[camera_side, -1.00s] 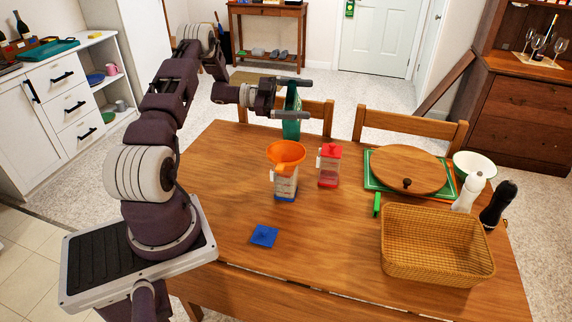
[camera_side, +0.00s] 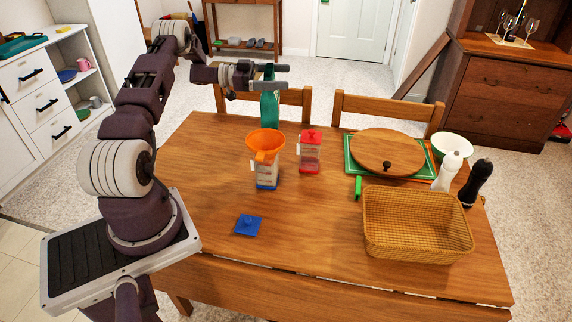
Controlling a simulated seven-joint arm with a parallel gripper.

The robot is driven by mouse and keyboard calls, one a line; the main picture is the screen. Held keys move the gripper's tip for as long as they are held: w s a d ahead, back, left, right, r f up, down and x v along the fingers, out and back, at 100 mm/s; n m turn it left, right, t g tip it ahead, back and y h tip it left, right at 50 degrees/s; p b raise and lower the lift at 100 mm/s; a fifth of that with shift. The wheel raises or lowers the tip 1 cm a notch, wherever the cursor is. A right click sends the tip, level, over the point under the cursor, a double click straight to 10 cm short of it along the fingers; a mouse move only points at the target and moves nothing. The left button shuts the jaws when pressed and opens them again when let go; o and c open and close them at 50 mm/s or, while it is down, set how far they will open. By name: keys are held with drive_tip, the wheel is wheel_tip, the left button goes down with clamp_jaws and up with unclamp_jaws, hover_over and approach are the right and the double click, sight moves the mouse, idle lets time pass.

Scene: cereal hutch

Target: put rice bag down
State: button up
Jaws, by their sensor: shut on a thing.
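The rice bag appears to be the green bag (camera_side: 270,101) that hangs upright between the fingers of my gripper (camera_side: 272,77). My gripper is shut on it near its top. The bag is above the far edge of the wooden table (camera_side: 330,247), behind the orange funnel. Its lower end shows near the table's far edge, and I cannot tell whether it touches the table. The orange funnel (camera_side: 266,140) sits on a clear canister with a blue base (camera_side: 266,177). A blue lid (camera_side: 248,225) lies on the table in front.
A red-lidded canister (camera_side: 310,152) stands right of the funnel. A round wooden board (camera_side: 388,151) on a green tray, a wicker basket (camera_side: 417,241), a white bowl (camera_side: 453,146), and white (camera_side: 448,171) and black (camera_side: 474,183) mills fill the right side. The front left tabletop is mostly clear.

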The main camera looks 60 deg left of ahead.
wheel_tip(320, 180, up, 9)
drive_tip(key=d, duration=1.9)
drive_tip(key=s+d+m+g+h, duration=0.1)
drive_tip(key=s+d, duration=0.4)
drive_tip(key=d, duration=0.3)
drive_tip(key=s+d+m+g+h, duration=0.1)
drive_tip(key=s+d, duration=0.3)
drive_tip(key=d, duration=0.4)
wheel_tip(320, 180, down, 21)
drive_tip(key=shift+a, duration=0.25)
drive_tip(key=o, duration=1.7)
drive_tip(key=shift+f, duration=0.15)
